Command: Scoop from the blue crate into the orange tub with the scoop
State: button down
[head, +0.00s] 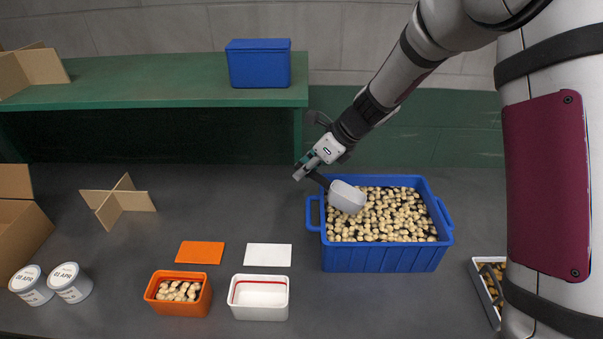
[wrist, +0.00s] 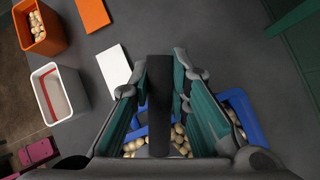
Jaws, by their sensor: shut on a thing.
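The blue crate (head: 383,258) stands on the dark table, filled with pale, rounded pieces (head: 395,212). My gripper (head: 305,168) is shut on the dark handle of the scoop (head: 347,197), just above the crate's left rim. The scoop's pale bowl hangs over the left part of the crate; whether it holds or touches pieces is hidden. In the wrist view the dark handle (wrist: 159,90) runs between my fingers. The orange tub (head: 178,306) stands at the front left with some pieces inside. It also shows at the wrist view's top left (wrist: 45,42).
A white tub with a red line (head: 259,310) stands right of the orange tub. Flat orange (head: 200,252) and white (head: 267,255) lids lie behind them. Two white jars (head: 70,282), cardboard dividers (head: 118,202) and a small box (head: 487,285) are around. A blue bin (head: 258,65) sits on the green shelf.

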jog(key=shift+w+d+r+m+g+y+b, duration=0.25)
jog(key=shift+d+r+y+b, duration=0.3)
jog(key=shift+r+y, duration=0.15)
jog(key=shift+w+d+r+m+g+y+b, duration=0.15)
jog(key=shift+w+d+r+g+y+b, duration=0.1)
jog(key=shift+d+r+y+b, duration=0.45)
jog(key=shift+w+d+r+m+g+y+b, duration=0.25)
jog(key=shift+d+r+y+b, duration=0.2)
jog(key=shift+y, duration=0.45)
jog(key=d+y+b, duration=0.1)
jog(key=w+d+r+y+b, duration=0.1)
jog(key=d+m+y+b, duration=0.1)
jog(key=shift+w+d+r+g+y, duration=0.15)
jog(key=shift+d+r+g+y, duration=0.1)
jog(key=shift+r+g+y, duration=0.15)
